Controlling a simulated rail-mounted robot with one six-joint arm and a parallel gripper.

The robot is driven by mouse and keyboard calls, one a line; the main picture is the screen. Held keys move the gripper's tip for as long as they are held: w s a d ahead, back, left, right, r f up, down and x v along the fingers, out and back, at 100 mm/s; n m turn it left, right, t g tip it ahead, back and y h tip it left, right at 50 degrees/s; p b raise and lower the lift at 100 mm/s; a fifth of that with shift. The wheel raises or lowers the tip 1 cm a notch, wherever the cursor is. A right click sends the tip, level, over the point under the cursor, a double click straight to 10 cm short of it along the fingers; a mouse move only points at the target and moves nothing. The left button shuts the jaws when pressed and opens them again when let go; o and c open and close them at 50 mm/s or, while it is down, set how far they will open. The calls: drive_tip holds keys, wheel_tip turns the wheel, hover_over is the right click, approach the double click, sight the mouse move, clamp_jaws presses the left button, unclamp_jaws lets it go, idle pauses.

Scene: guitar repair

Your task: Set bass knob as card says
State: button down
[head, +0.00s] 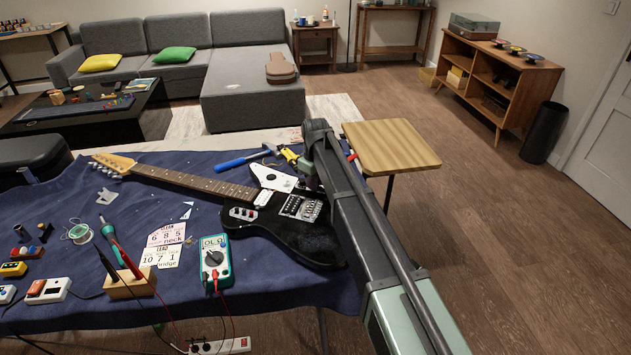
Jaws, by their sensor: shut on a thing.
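A black electric guitar (282,232) lies on the blue cloth, its neck pointing to the upper left. My arm crosses the right part of its body and hides that area. No bass knob can be made out. Two white cards lie left of the guitar. The upper card (166,234) reads "6 8 5" and "neck". The lower card (162,256) reads "10 7 1" and what looks like "bridge". Their small headings are hard to read. The fingers of my gripper are hidden behind my arm, over the right side of the guitar.
A multimeter (215,262) with red and black leads stands below the guitar. A wooden block (130,285), solder spool (80,233) and small pedals crowd the left. A wooden stool (390,147) stands right of the table.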

drive_tip(key=shift+m, duration=0.8)
drive_tip(key=c, duration=0.9)
unclamp_jaws()
drive_tip(key=shift+c, duration=0.2)
drive_tip(key=shift+r, duration=0.1)
wheel_tip(320, 180, up, 11)
drive_tip(key=p, duration=1.1)
drive_tip(key=shift+f, duration=0.2)
